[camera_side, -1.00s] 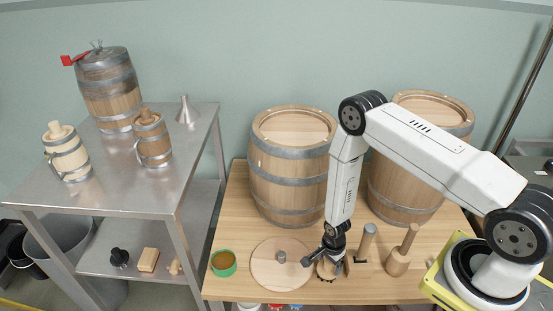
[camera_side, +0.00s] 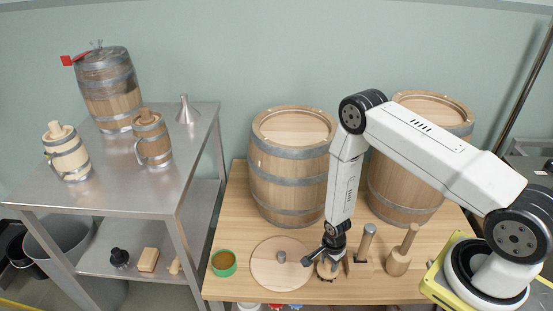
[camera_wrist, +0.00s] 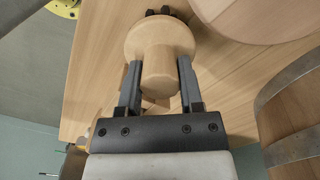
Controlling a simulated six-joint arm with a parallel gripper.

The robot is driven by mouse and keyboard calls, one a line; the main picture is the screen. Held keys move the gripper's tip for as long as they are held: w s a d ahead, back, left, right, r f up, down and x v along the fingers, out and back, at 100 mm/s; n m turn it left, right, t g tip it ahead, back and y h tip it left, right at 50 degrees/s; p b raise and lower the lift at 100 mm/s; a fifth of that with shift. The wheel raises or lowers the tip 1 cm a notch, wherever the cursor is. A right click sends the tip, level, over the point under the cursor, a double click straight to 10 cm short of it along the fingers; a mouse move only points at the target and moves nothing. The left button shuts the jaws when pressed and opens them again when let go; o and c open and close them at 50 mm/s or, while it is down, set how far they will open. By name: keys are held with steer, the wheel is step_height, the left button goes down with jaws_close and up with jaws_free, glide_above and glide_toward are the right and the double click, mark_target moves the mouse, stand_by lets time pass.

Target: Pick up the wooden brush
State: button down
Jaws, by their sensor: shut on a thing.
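The wooden brush (camera_side: 327,271) is a pale, round-headed piece with a knob handle, at the front of the wooden table, between the round lid and a mallet. In the wrist view the brush (camera_wrist: 160,38) shows its disc-shaped head and thick handle, with dark bits at the far edge. My gripper (camera_side: 331,256) points down over it. In the wrist view my gripper (camera_wrist: 158,66) has one finger on each side of the handle, shut on it. Whether the brush touches the table is hard to tell.
A round wooden lid (camera_side: 268,276) lies close to the left, with a green-rimmed cup (camera_side: 223,263) beyond. A metal-topped tool (camera_side: 367,240) and a wooden mallet (camera_side: 400,256) stand to the right. Two barrels, left (camera_side: 287,180) and right (camera_side: 405,190), stand behind.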

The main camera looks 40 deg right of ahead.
steer(key=shift+r, duration=0.85)
steer(key=s+a+r, duration=0.1)
steer(key=s+r, duration=1)
steer(key=s, duration=0.3)
steer(key=shift+a, duration=0.2)
